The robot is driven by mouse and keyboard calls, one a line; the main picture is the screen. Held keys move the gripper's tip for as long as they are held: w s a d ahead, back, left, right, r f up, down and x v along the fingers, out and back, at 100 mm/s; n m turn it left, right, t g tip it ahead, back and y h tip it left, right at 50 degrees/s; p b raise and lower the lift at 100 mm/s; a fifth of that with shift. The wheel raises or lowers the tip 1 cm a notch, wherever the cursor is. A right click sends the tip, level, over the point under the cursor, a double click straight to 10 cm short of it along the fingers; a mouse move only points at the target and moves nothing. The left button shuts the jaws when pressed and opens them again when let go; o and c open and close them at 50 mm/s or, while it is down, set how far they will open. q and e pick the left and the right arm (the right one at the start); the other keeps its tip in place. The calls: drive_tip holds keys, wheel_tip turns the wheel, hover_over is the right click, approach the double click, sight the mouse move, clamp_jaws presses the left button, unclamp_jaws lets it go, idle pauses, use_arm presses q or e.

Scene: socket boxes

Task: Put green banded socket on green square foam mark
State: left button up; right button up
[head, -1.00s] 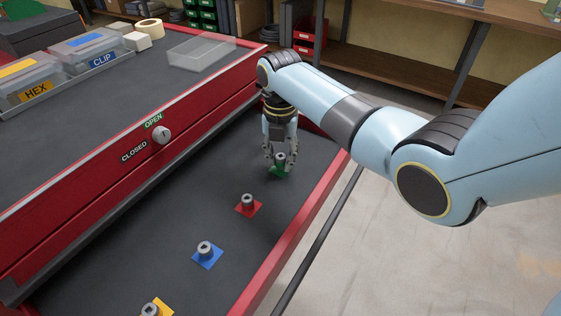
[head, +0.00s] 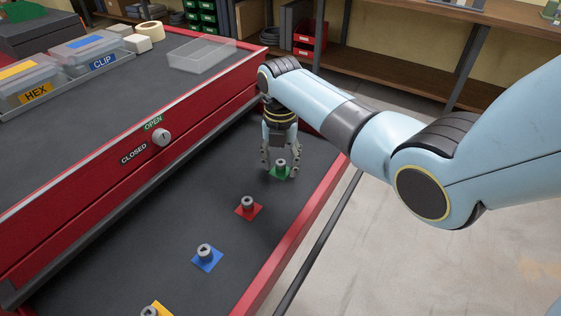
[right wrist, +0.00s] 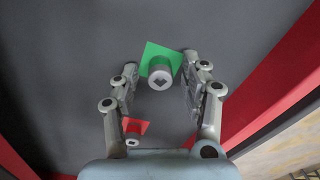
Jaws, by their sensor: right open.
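The green banded socket (head: 281,164) stands upright on the green square foam mark (head: 279,175) in the open drawer. In the right wrist view the socket (right wrist: 160,77) shows its end with a dark square hole, over the green mark (right wrist: 151,53). My right gripper (head: 280,166) is open, its fingers on either side of the socket. In the right wrist view the open fingers (right wrist: 160,70) stand apart from the socket with gaps on both sides. My left gripper is not in view.
Other sockets stand on a red mark (head: 240,210), a blue mark (head: 207,262) and a yellow mark (head: 160,308) nearer in the drawer. The red drawer edge (head: 300,228) lies to the right. Lidded boxes (head: 88,45) and an empty clear tray (head: 200,56) are on the worktop.

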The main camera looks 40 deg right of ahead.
sight(281, 162)
wheel_tip(281, 162, up, 12)
drive_tip(key=p, duration=0.2)
drive_tip(key=shift+f, duration=0.1)
idle(0.5)
